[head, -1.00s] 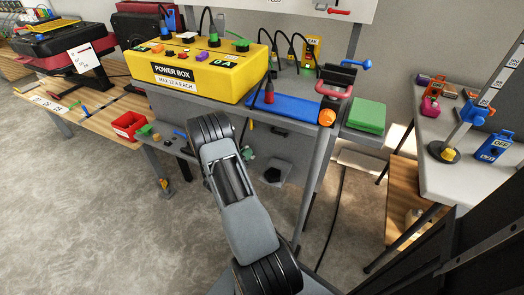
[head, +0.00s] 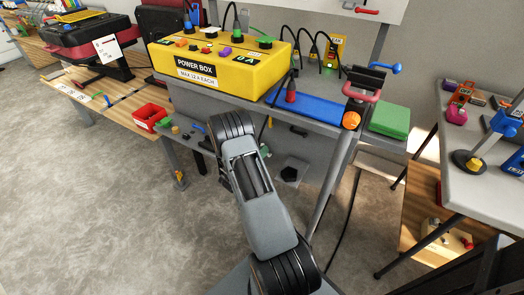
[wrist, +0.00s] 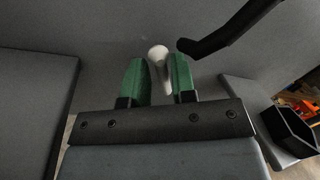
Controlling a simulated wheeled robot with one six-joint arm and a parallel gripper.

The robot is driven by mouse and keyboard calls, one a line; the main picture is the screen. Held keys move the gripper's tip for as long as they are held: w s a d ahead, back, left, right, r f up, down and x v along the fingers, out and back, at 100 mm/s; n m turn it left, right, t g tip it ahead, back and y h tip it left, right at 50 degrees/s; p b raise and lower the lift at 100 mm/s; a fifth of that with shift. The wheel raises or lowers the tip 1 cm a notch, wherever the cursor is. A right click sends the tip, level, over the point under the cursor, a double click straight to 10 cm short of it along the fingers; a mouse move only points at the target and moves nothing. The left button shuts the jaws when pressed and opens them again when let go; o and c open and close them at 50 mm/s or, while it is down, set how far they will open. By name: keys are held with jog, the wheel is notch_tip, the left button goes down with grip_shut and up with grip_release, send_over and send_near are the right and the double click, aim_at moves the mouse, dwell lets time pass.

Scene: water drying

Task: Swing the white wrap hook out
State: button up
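The white wrap hook (wrist: 161,68) shows in the wrist view as a short white peg with a rounded end, against a dark grey surface. My gripper (wrist: 159,72) has two green fingers standing apart on either side of it. A gap shows between the left finger and the white hook. The right finger is close beside it, and I cannot tell whether they touch. In the head view my arm hides the gripper, and I cannot make out the white hook there.
A black bent bar (wrist: 228,30) reaches in just right of the fingers. In the head view, a yellow power box (head: 220,62) and a blue slab (head: 310,108) sit on the bench above my arm. A red bin (head: 150,117) stands to the left. Open floor lies at lower left.

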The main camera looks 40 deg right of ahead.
aim_at(267, 138)
jog(key=shift+o, duration=1.3)
jog(key=shift+d, duration=0.1)
jog(key=shift+r, duration=0.15)
notch_tip(267, 138, up, 3)
jog(key=shift+r+p, duration=0.2)
jog(key=shift+p, duration=0.5)
jog(key=s+a+r+p, duration=0.4)
jog(key=s+a+r, duration=0.3)
jog(key=s+r, duration=0.2)
jog(key=shift+s+a+r, duration=0.2)
jog(key=shift+s+a, duration=0.2)
jog(key=shift+s, duration=0.95)
jog(key=shift+c, duration=0.2)
